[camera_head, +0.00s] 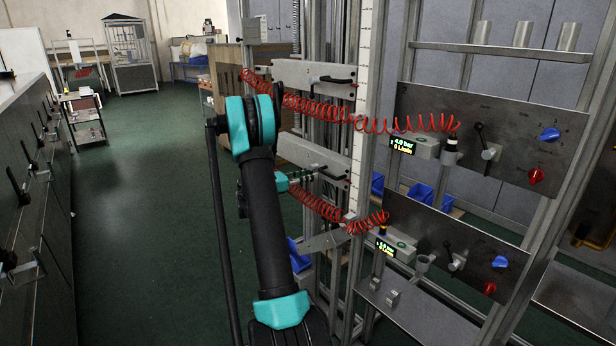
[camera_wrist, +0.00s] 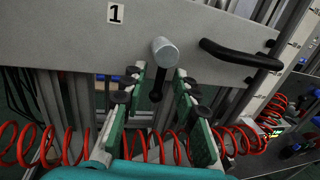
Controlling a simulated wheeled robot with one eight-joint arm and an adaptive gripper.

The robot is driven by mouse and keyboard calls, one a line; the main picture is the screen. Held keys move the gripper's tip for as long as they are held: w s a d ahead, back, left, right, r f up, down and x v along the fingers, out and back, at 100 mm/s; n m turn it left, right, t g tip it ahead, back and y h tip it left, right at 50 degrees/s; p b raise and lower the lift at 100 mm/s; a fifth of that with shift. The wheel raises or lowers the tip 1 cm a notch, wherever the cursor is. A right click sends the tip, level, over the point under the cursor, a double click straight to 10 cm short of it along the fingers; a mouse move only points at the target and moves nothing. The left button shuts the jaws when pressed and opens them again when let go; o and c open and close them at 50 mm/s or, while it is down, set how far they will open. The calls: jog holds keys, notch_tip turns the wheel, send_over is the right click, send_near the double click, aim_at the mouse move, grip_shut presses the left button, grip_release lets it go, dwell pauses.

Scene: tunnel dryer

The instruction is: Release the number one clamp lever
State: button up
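The number one clamp lever (camera_wrist: 157,85) shows in the wrist view as a black arm hanging down from a silver round hub (camera_wrist: 165,52). It is on a grey plate (camera_wrist: 70,40) marked with a "1" label (camera_wrist: 115,13). My gripper (camera_wrist: 154,92) is open below the hub, with one finger on each side of the lever. I see gaps beside the lever; no clear contact shows. In the head view my gripper (camera_head: 298,176) is partly hidden by my arm, near the lower grey plate (camera_head: 318,155). The lever cannot be made out there.
A black handle (camera_wrist: 240,55) sticks out of the plate right of the lever. Red coiled hoses (camera_wrist: 40,145) run below the plate. An upper plate (camera_head: 300,78) and valve panels (camera_head: 490,140) stand on the frame. Green floor (camera_head: 140,200) is free at left.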

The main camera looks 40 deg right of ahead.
grip_shut()
jog(key=shift+w+m, duration=0.1)
jog(key=shift+m, duration=0.2)
jog(key=r+m+t, duration=0.1)
jog(key=m, duration=0.4)
jog(key=w+r+m+t+y, duration=0.1)
jog(key=m, duration=0.4)
jog(key=w+r+m+t+y, duration=0.1)
jog(key=m, duration=0.4)
jog(key=shift+w+a, duration=0.1)
dwell(0.5)
jog(key=shift+t, duration=0.3)
